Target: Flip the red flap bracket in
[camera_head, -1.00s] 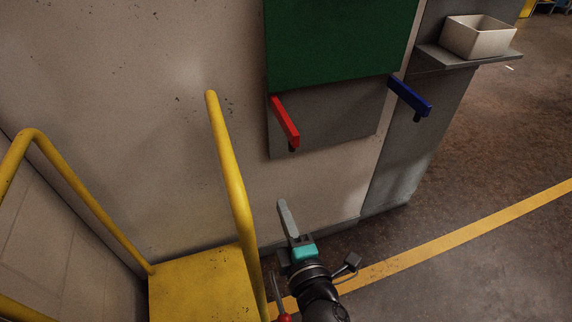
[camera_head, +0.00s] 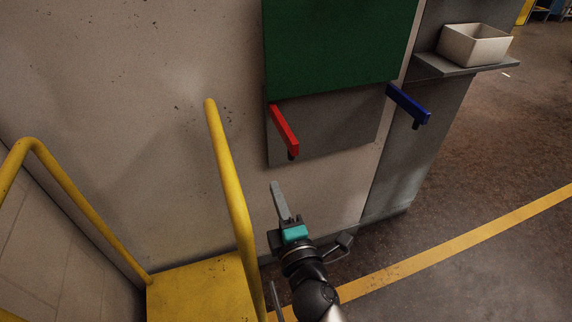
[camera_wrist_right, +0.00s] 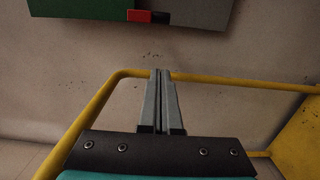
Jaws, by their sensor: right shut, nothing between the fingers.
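The red flap bracket (camera_head: 284,130) sticks out from the grey panel below the green board in the head view, with a small dark peg under its outer end. A small red part of it shows at the top of the right wrist view (camera_wrist_right: 139,15). My right gripper (camera_head: 275,186) is below the red bracket and apart from it. Its fingers are shut with nothing between them, and they also show in the right wrist view (camera_wrist_right: 161,72). My left gripper is not in view.
A blue bracket (camera_head: 408,104) sticks out to the right of the red one. A yellow rail (camera_head: 228,170) stands left of my right gripper. A white bin (camera_head: 474,45) sits on a shelf at upper right.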

